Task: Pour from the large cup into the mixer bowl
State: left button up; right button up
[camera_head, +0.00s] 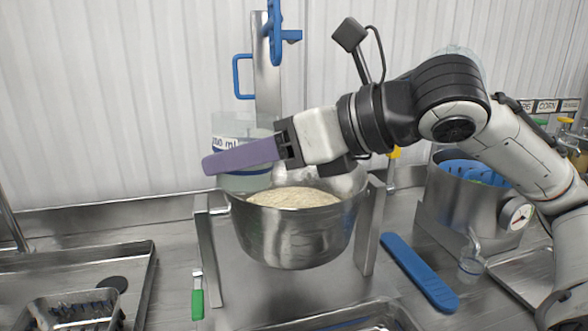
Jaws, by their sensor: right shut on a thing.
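The mixer bowl (292,240) is a round steel bowl in a metal stand at the centre, with pale rice (293,197) in it. The large cup (231,127) is clear, with a dark "ml" marking on a white label. It is at the bowl's back left, and its lower part shows just above the rim. My right gripper (225,160) reaches in from the right and is shut on the cup. Its purple finger crosses in front of the cup and hides its middle; the other finger is hidden. The cup looks roughly upright. I see no stream of rice. My left gripper is out of view.
A blue long tool (420,272) lies beside the stand. A green-handled tool (197,303) lies at front left, near a steel tray (140,262). A white wall closes the back.

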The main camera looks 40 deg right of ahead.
jog(key=shift+w+d+f+m+y+b, duration=0.1)
jog(key=shift+d+f+m+y+b, duration=0.2)
jog(key=shift+b, duration=0.35)
jog(key=shift+w+d+f+m+y+b, duration=0.1)
jog(key=shift+d+m+y+b, duration=0.25)
jog(key=shift+m+b, duration=0.2)
jog(key=shift+d+r, duration=0.15)
jog(key=shift+r, duration=0.15)
jog(key=shift+w+d+r+m+y, duration=0.15)
jog(key=shift+d+r+m+y, duration=0.25)
jog(key=shift+m, duration=0.25)
jog(key=shift+d+f+b, duration=0.2)
jog(key=shift+f+b, duration=0.15)
jog(key=shift+b, duration=0.2)
jog(key=shift+w+d+m+y, duration=0.1)
jog(key=shift+d+m+y, duration=0.05)
jog(key=shift+m+y, duration=0.15)
jog(key=shift+d, duration=0.15)
jog(key=shift+w+d+m+b, duration=0.1)
jog(key=shift+m+b, duration=0.2)
jog(key=shift+d+f+m+y+b, duration=0.15)
jog(key=shift+f+m+y+b, duration=0.1)
jog(key=shift+m+y+b, duration=0.25)
jog(key=shift+r+m, duration=0.3)
jog(key=shift+m, duration=0.1)
